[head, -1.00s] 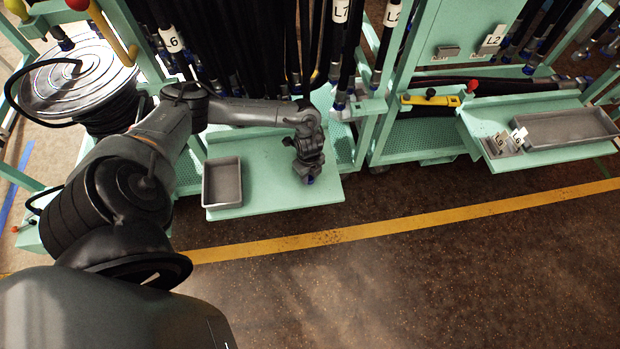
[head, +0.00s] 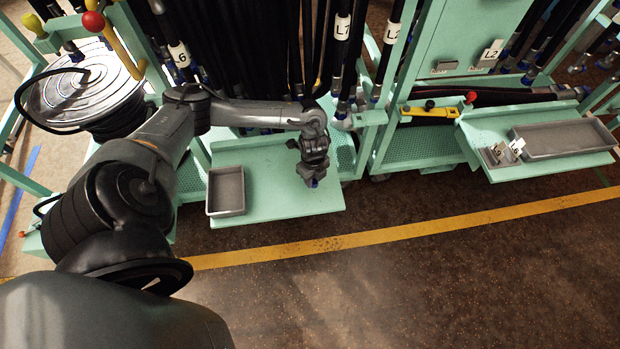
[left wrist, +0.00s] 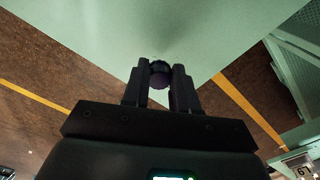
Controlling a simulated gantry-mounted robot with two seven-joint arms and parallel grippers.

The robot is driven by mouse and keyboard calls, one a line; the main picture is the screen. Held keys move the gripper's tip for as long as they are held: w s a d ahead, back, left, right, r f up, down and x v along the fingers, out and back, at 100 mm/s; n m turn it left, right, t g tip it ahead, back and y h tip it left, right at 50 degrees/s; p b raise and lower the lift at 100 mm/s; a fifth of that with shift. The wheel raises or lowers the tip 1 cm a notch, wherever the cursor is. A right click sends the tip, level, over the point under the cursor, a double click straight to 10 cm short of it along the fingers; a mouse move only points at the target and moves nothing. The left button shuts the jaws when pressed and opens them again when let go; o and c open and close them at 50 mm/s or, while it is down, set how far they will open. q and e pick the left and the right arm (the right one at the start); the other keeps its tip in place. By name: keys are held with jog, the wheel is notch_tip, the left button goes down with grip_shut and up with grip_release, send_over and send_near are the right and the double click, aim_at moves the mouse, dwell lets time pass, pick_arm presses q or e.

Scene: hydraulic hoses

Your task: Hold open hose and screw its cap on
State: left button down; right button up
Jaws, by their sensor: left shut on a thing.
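My left gripper (head: 313,177) is above the green shelf of the hose rack, pointing down. In the left wrist view its fingers (left wrist: 160,76) are shut on a small round dark-blue to purple cap (left wrist: 159,70). In the head view only a bit of blue shows at the fingertips. Black hoses (head: 283,50) hang in the rack behind the gripper, several with blue ends. A hose tagged L7 (head: 342,28) hangs just right of the arm. I cannot tell which hose is open. My right gripper is not in view.
A grey tray (head: 225,206) sits on the left of the green shelf (head: 270,205). A hose reel (head: 85,85) stands at the left. The floor in front is clear.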

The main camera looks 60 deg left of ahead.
pick_arm(q)
jog(key=w+d+r+p, duration=0.3)
jog(key=w+d+r, duration=0.2)
jog(key=d, duration=0.4)
jog(key=shift+d+r, duration=0.3)
jog(key=shift+r, duration=0.3)
